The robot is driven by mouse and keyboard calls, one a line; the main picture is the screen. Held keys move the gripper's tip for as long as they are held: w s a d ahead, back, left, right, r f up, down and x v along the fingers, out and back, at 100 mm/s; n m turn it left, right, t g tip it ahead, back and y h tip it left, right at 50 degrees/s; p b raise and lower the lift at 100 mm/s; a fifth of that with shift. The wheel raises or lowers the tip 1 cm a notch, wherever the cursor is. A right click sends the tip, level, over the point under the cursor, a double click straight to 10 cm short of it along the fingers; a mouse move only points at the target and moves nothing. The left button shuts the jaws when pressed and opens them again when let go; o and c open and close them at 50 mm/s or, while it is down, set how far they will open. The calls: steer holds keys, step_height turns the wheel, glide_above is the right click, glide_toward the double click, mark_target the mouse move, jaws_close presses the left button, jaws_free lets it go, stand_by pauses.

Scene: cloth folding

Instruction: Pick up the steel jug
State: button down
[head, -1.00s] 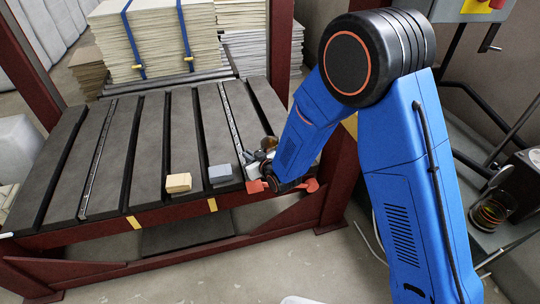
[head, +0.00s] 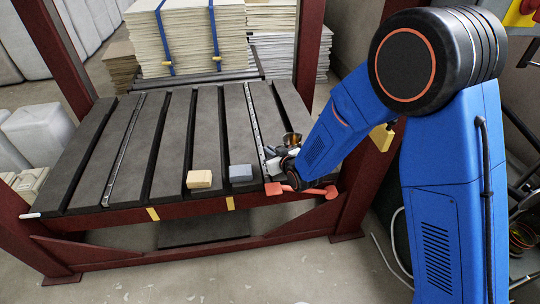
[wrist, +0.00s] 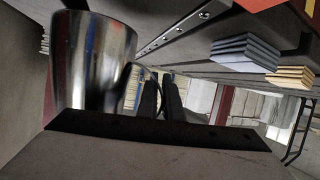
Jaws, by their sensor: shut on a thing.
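The steel jug (wrist: 95,62) is shiny and fills the left of the wrist view. It looks upright or nearly so there, with its handle side toward my fingers. My gripper (wrist: 160,97) shows as two dark fingers just right of the jug, shut on its handle; the exact contact is hard to see.
Red-orange pieces (head: 325,191) lie by the front right corner. Red posts (head: 309,50) and paper stacks (head: 190,35) stand behind. The table's left is clear.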

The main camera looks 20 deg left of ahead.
step_height(320, 180, up, 6)
steer(key=shift+r, duration=0.15)
stand_by(0.5)
